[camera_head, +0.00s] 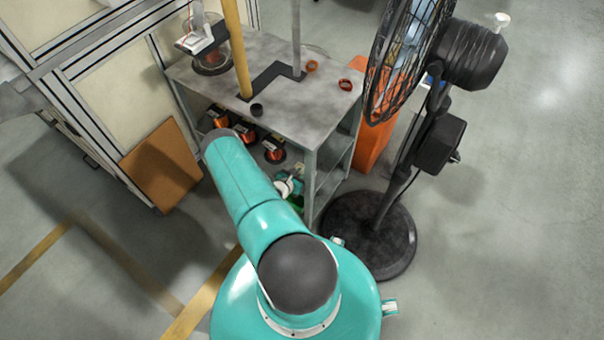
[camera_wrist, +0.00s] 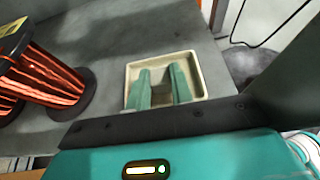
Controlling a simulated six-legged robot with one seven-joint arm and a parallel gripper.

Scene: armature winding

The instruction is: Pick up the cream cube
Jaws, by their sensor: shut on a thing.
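The cream cube (camera_wrist: 160,66) shows in the wrist view as a square cream shape with a raised rim, open on the side facing me. It is over or on a grey surface. My gripper (camera_wrist: 161,80) has its two teal fingers within the outline of the cream piece, a gap between them, and is shut on it. The exact contact at the fingertips is hidden.
A copper-wound spool (camera_wrist: 48,80) stands close left of the cube. A black cable (camera_wrist: 265,43) runs at upper right. In the head view, a grey shelved table (camera_head: 290,105) holds several spools below. A black fan (camera_head: 400,150) stands right of it. Floor at right is clear.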

